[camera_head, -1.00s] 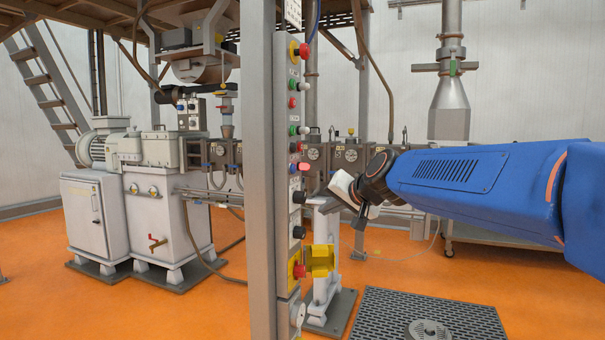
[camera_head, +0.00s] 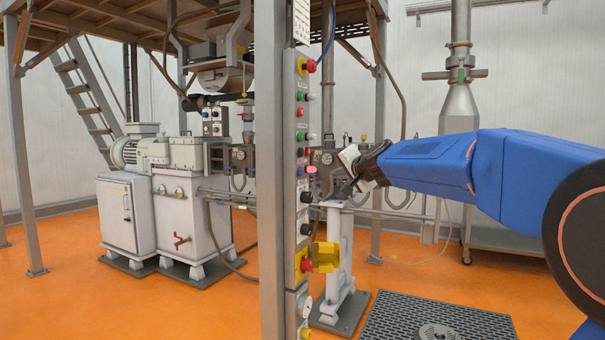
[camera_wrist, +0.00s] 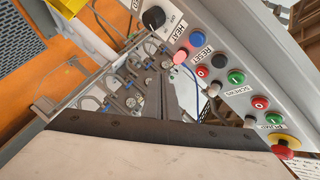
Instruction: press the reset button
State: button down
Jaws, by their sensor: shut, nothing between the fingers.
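The reset button appears to be the blue button (camera_wrist: 198,40) beside the RESET label on the control panel in the wrist view. In the head view a small blue button (camera_head: 300,171) sits on the panel post, beside a lit red lamp (camera_head: 312,170). My gripper (camera_head: 336,195) is to the right of the panel, near the height of the lamp. In the wrist view my gripper's dark fingers (camera_wrist: 176,72) are together and empty. Their tips appear close to the lit pink lamp (camera_wrist: 180,57), apart from the blue button; exact depth is unclear.
A black ON/OFF knob (camera_wrist: 153,18), red and green buttons and an emergency stop (camera_wrist: 285,145) share the panel. A yellow-shrouded red button (camera_head: 320,258) juts out low. Machinery stands behind. A floor grate (camera_head: 438,318) lies at the right on open orange floor.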

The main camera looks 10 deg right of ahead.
jog(key=shift+a, duration=0.1)
jog(key=w+a, duration=0.5)
jog(key=a, duration=0.2)
dwell(0.4)
jog(key=shift+w+a, duration=0.1)
jog(key=shift+w, duration=0.05)
dwell(1.9)
jog(key=shift+w+a, duration=0.15)
jog(key=shift+a, duration=0.1)
jog(key=shift+w+a, duration=0.3)
jog(key=shift+a, duration=0.1)
dwell(0.9)
jog(key=shift+d, duration=0.1)
jog(key=shift+s+d, duration=0.55)
jog(key=shift+d, duration=0.1)
jog(key=shift+d, duration=0.1)
dwell(0.4)
jog(key=shift+s+d, duration=0.75)
jog(key=shift+d, duration=0.25)
jog(key=shift+s+d, duration=0.7)
jog(key=shift+d, duration=0.25)
